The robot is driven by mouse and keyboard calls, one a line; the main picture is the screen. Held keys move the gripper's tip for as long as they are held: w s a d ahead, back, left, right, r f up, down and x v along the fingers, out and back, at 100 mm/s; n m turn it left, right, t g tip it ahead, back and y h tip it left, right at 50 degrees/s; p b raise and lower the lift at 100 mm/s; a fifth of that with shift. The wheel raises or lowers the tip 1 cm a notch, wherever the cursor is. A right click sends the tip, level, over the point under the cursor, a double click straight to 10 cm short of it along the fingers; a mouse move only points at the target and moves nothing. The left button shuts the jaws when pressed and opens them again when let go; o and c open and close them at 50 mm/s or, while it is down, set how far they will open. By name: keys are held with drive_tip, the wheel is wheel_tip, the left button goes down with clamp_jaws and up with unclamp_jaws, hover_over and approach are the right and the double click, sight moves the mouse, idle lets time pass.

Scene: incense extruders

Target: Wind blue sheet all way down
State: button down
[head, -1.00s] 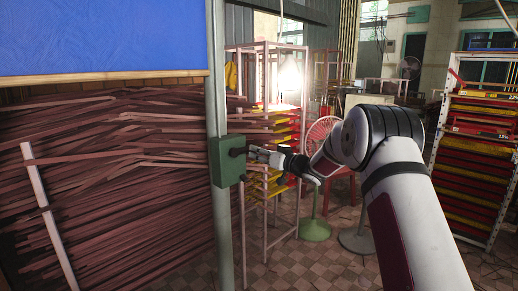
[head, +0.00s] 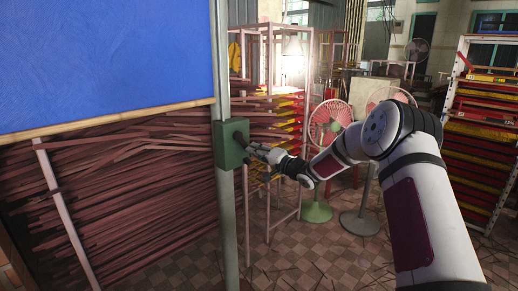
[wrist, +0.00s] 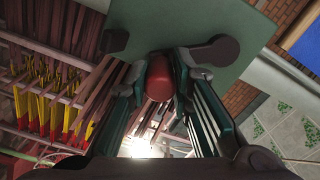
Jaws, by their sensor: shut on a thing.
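The blue sheet (head: 100,58) hangs at the upper left in the head view, with a pale wooden bar (head: 110,117) along its bottom edge. The bar is slightly above the level of the green winder box (head: 229,154), which is fixed to a grey-green post. In the wrist view the box (wrist: 205,42) fills the upper middle, and a red-brown crank handle (wrist: 159,78) stands between my fingers. My gripper (head: 248,147) is at the box's right side, shut on this handle; the fingers also show in the wrist view (wrist: 160,98). Part of the crank is hidden.
Stacked reddish-brown sticks (head: 130,200) fill the space below and behind the sheet. A pink rack (head: 285,65) and a red fan (head: 331,118) stand behind my gripper. A tall shelf (head: 480,150) is at the right. Tiled floor (head: 330,255) is open in front.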

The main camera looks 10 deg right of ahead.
drive_tip(key=s+a+m, duration=0.4)
drive_tip(key=a+m, duration=0.2)
drive_tip(key=m, duration=0.7)
drive_tip(key=shift+a+m+p, duration=0.4)
drive_tip(key=shift+p, duration=0.05)
drive_tip(key=c, duration=1.4)
unclamp_jaws()
drive_tip(key=shift+s, duration=0.15)
drive_tip(key=v, duration=1.1)
drive_tip(key=shift+s+d, duration=0.25)
drive_tip(key=shift+s, duration=0.1)
